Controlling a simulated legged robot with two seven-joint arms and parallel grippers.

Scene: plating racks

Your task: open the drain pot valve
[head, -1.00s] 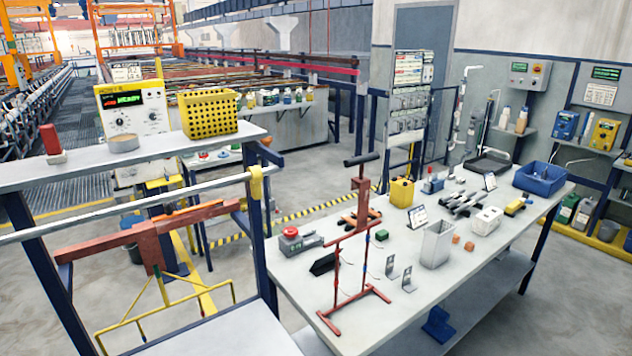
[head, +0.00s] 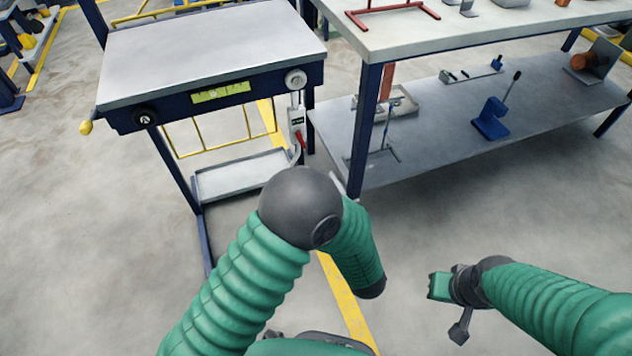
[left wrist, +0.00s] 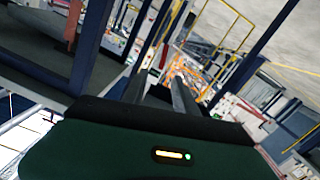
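A small pale grey unit (head: 296,118) with a dark label hangs at the right front leg of the grey-topped stand. A red lever (head: 301,141) sits at its lower end, above a pale curved spout (head: 296,155). I take this for the drain pot valve; its lever is tilted. My left arm reaches up just below it. Its gripper is not clear in the head view; in the left wrist view the left gripper (left wrist: 160,88) shows two dark fingers apart, with nothing between them. My right gripper (head: 438,287) is low at the right, over bare floor; its fingers are not clear.
The stand's top (head: 200,50) is bare. A shallow tray (head: 245,175) lies below it. The long workbench (head: 440,30) stands close on the right, with a blue lever device (head: 493,120) on its lower shelf. Open floor lies in front.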

